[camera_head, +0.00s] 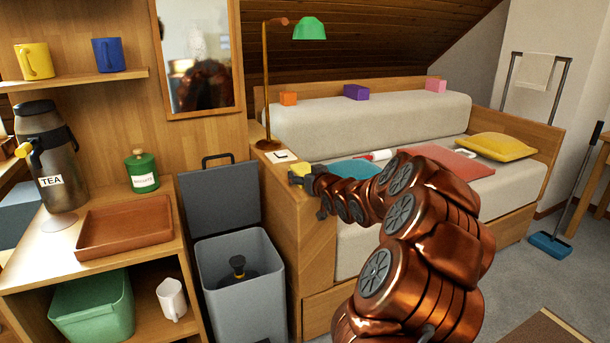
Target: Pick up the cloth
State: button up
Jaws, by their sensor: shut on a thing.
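My gripper (306,178) is at the end of my copper arm, over the wooden end ledge of the daybed. It is small and partly hidden in this view. It is shut on a small yellow thing (298,169), of which only a little shows at the fingertips. I cannot tell from its shape whether this is the cloth. A pale cloth (537,71) hangs over a metal rail stand at the back right, well apart from my gripper.
A grey bin (240,290) stands open below the ledge, with a dark object inside. A lamp (267,90) and a white card (281,156) are on the ledge. The daybed (360,125) holds cushions. A brown tray (124,228) is on the left shelf.

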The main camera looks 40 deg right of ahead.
aim_at(304, 168)
jog(key=shift+r+p, duration=1.2)
jog(key=shift+r, duration=0.7)
jog(key=shift+c, duration=0.4)
jog(key=a, duration=0.5)
jog(key=s+a+p, duration=0.1)
jog(key=a, duration=0.4)
jog(key=a+r+p, duration=0.1)
jog(key=a, duration=0.5)
jog(key=shift+s, duration=0.2)
jog(key=shift+c, duration=0.3)
jog(key=shift+w+r, duration=0.1)
